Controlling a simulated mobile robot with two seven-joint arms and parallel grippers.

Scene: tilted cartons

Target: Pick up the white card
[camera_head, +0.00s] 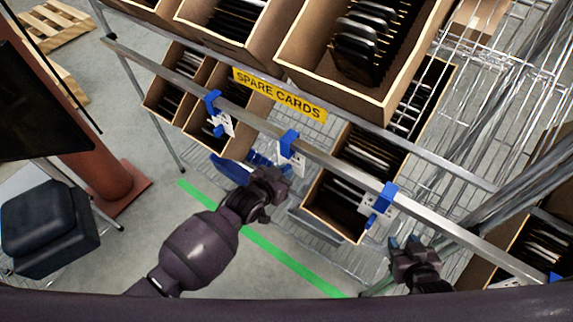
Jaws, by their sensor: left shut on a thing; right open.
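White cards hang from blue clips along the metal shelf rail. One white card (291,153) hangs at the middle clip, another white card (226,123) at the left clip, and a third white card (378,207) at the right clip. My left gripper (280,178) is at the lower end of the middle card and is shut on it; its fingers hide part of the contact. My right gripper (403,243) is open and empty, below the right card and apart from it.
A yellow "SPARE CARDS" label (279,94) is on the shelf above the rail (330,161). Tilted cartons (345,222) with dark and pale items fill the wire rack. A black stool (45,225) and a red-brown post (95,165) stand left. Floor with a green line is clear.

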